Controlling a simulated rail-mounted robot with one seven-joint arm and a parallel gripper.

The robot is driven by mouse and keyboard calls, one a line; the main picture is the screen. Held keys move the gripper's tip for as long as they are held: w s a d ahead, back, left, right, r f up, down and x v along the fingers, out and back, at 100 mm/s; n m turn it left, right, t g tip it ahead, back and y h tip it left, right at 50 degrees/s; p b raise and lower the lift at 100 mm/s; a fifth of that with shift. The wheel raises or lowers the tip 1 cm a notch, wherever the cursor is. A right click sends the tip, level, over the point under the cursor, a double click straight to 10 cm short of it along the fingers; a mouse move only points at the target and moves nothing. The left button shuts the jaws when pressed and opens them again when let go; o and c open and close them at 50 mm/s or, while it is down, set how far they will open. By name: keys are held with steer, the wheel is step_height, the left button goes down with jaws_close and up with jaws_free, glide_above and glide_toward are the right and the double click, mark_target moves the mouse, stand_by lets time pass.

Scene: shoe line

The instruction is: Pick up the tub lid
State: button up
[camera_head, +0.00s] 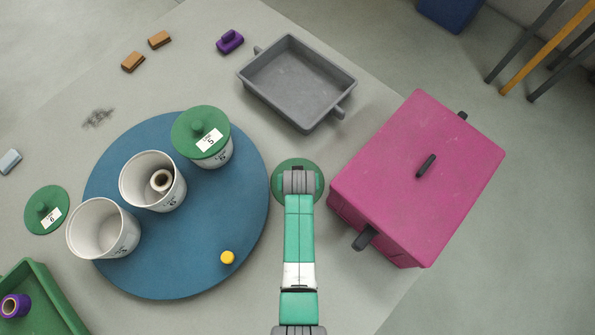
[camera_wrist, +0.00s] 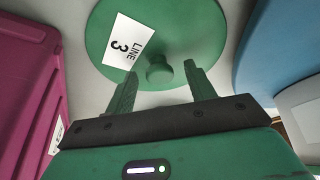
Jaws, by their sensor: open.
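A round green tub lid (camera_head: 281,166) lies on the table between the blue round mat and the pink box, mostly hidden under my arm in the head view. In the wrist view the same lid (camera_wrist: 195,40) shows a white label reading "LINE 3" and a central knob (camera_wrist: 159,70). My gripper (camera_wrist: 158,78) is open, with its two fingers apart on either side of the knob in the picture. I cannot tell the height left between fingertips and lid. A second green lid (camera_head: 47,209) lies at the left, and a third (camera_head: 201,132) sits on a white tub.
The pink box (camera_head: 418,170) stands close on the right of the lid. The blue round mat (camera_head: 200,260) on the left bears white tubs (camera_head: 103,228) and a yellow knob (camera_head: 227,257). A grey tray (camera_head: 297,80) lies behind. A green crate (camera_head: 45,290) is at front left.

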steer(key=shift+c, duration=0.2)
steer(key=shift+r, duration=0.1)
steer(key=c, duration=1)
